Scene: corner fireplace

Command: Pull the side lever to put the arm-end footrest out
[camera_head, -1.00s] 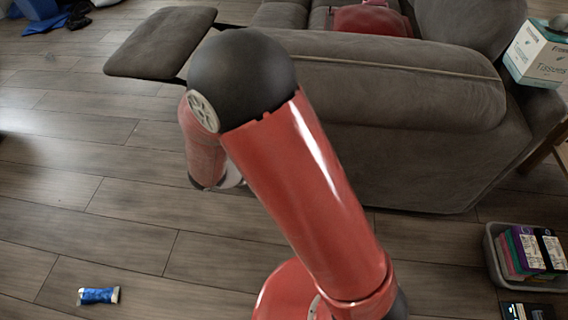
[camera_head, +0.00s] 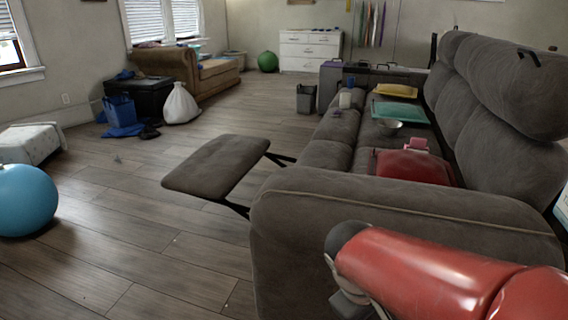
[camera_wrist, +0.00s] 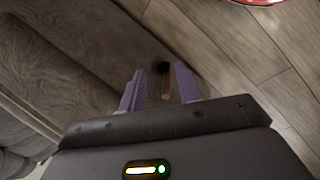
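The grey sofa's near arm (camera_head: 400,215) faces me in the head view. The arm-end footrest (camera_head: 215,165) is out, raised in front of the seat on dark metal links. In the wrist view my gripper (camera_wrist: 160,72) is open, with two purple fingers apart beside the sofa's side. A short lever (camera_wrist: 166,88) with a tan shaft and a dark end shows in the gap between the fingers, with no clear contact on either. In the head view the lever is hidden, and my arm covers the lower right.
A blue ball (camera_head: 24,200) is on the floor at left. Wooden floor (camera_head: 140,235) is clear left of the sofa.

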